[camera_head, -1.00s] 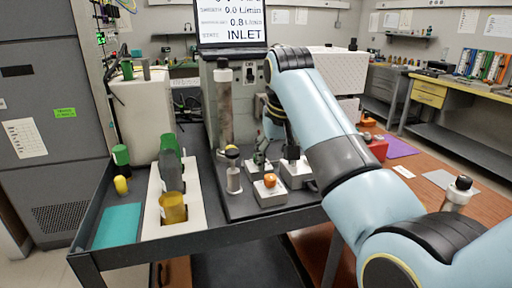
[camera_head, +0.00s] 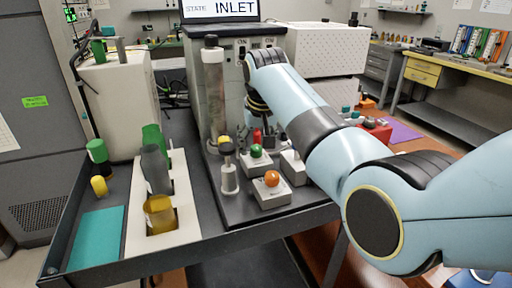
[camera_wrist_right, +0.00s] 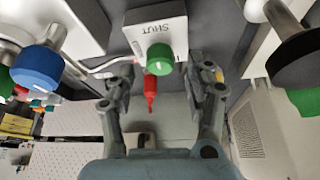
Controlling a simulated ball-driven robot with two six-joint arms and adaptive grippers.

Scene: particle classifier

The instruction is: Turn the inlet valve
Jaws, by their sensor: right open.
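In the right wrist view a round green knob (camera_wrist_right: 160,56) sits on a white box (camera_wrist_right: 163,22) marked "SHUT", with a slim red part (camera_wrist_right: 150,92) beside it. My right gripper (camera_wrist_right: 163,95) is open, one finger on each side of the red part, with no contact visible. In the head view a green knob (camera_head: 256,151) on a white box stands on the dark plate, with a red part (camera_head: 257,135) behind it. My right gripper (camera_head: 262,122) is beyond them, mostly hidden by its arm. No readable label names the inlet valve. My left gripper is out of view.
A white box with an orange knob (camera_head: 271,178) and a post with a yellow-and-black top (camera_head: 226,152) stand in front. A tall cylinder (camera_head: 212,95) is to the left. A screen (camera_head: 222,10) reads "INLET". A blue knob (camera_wrist_right: 38,66) shows in the wrist view.

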